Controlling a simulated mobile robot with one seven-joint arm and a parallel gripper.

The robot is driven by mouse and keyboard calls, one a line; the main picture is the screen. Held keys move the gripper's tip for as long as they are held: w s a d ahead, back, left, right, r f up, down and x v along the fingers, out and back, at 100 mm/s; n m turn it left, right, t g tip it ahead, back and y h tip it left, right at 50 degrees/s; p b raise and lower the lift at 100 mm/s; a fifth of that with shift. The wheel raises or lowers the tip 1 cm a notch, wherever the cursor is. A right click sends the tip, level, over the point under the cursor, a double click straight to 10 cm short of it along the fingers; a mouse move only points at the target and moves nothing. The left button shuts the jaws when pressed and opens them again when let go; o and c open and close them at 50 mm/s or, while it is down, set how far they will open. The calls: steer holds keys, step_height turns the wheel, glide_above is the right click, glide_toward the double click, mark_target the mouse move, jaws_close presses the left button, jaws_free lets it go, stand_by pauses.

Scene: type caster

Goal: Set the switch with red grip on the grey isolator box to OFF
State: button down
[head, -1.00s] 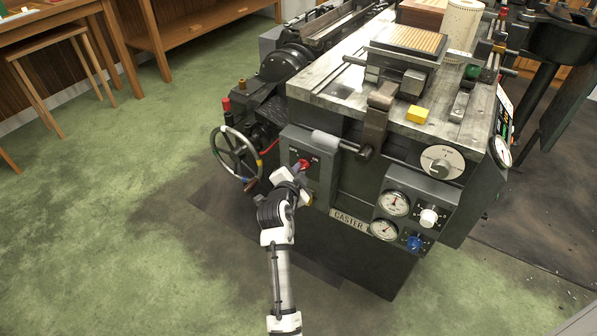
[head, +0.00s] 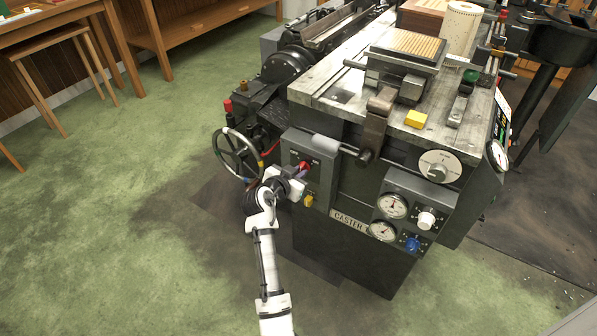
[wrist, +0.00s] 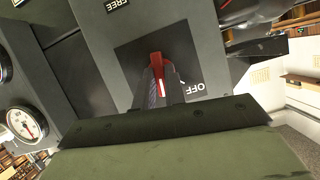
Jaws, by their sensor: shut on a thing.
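The grey isolator box (head: 323,180) is on the front of the dark machine, left of its nameplate. Its switch has a red grip (head: 305,165), which shows near the top of my gripper in the head view. My gripper (head: 299,174) reaches the box from the lower left. In the wrist view, my gripper (wrist: 161,92) is shut on the red grip (wrist: 156,62), which has a white line. The OFF label (wrist: 194,88) is just right of the fingers. A FREE label (wrist: 117,4) is at the top. The fingers hide part of the switch, so its exact setting is unclear.
A spoked handwheel (head: 237,153) is close left of my gripper. Dials (head: 392,206) are to the right. The green floor at left is open.

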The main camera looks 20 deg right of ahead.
steer(key=n+g+h, duration=0.1)
steer(key=n, duration=0.1)
steer(key=n+g+h, duration=0.1)
steer(key=n, duration=0.1)
steer(key=n+g+h, duration=0.1)
steer(key=n, duration=0.2)
steer(key=shift+w+a+h, duration=0.2)
steer(key=shift+w+h, duration=0.05)
steer(key=shift+h, duration=0.05)
steer(key=shift+g, duration=0.3)
stand_by(0.4)
steer(key=c, duration=1.5)
jaws_free()
steer(key=shift+o, duration=0.2)
steer(key=shift+a, duration=0.1)
steer(key=b+v, duration=0.2)
steer(key=v, duration=1.1)
steer(key=shift+s+a, duration=0.15)
steer(key=shift+a, duration=0.15)
